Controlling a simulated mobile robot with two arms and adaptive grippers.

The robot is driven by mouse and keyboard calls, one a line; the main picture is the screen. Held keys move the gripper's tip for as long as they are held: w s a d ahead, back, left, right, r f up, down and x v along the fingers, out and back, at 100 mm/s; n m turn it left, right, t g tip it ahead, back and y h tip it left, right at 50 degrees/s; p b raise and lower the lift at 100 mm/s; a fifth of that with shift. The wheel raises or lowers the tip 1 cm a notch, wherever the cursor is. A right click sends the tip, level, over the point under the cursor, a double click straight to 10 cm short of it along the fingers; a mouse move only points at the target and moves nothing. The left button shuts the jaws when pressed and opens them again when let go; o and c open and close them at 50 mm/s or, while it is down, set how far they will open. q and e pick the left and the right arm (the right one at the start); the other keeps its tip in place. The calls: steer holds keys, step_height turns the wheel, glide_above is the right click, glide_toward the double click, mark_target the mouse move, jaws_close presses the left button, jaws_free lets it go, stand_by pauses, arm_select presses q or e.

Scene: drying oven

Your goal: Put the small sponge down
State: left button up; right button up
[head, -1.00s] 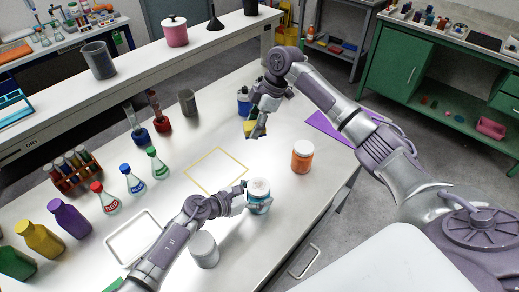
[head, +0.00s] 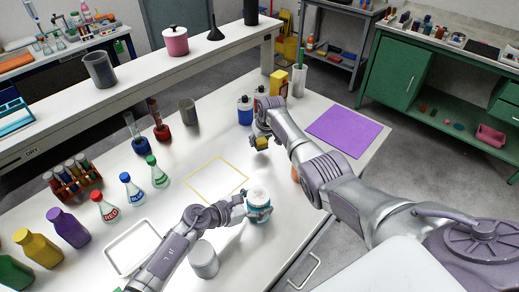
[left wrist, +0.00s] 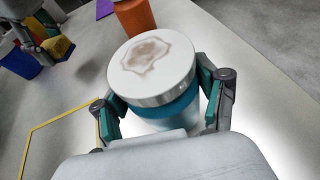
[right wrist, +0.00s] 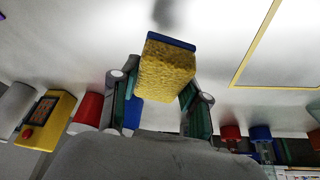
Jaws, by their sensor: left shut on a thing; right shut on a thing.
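The small sponge is yellow with a blue layer; it shows in the head view (head: 262,143) and large in the right wrist view (right wrist: 166,70). My right gripper (head: 262,136) is shut on it, with a finger on either side, and holds it apparently above the white table, right of the yellow square outline (head: 243,188). My left gripper (head: 250,207) is shut on a teal jar with a stained white lid (left wrist: 152,62). The jar is upright near the table's front edge; whether it touches the table is unclear.
An orange jar (left wrist: 136,17) is mostly hidden behind my right arm in the head view. Blue-bodied (head: 244,112) and red-labelled bottles stand just behind my right gripper. A purple mat (head: 343,132) lies at the right. The yellow outline's inside is clear.

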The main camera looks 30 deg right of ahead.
mark_target(262, 142)
steer(key=shift+f, duration=2.25)
steer(key=o, duration=1.2)
steer(key=shift+r, duration=0.15)
steer(key=shift+d+r, duration=0.1)
steer(key=shift+r, duration=0.25)
steer(key=shift+v, duration=3.25)
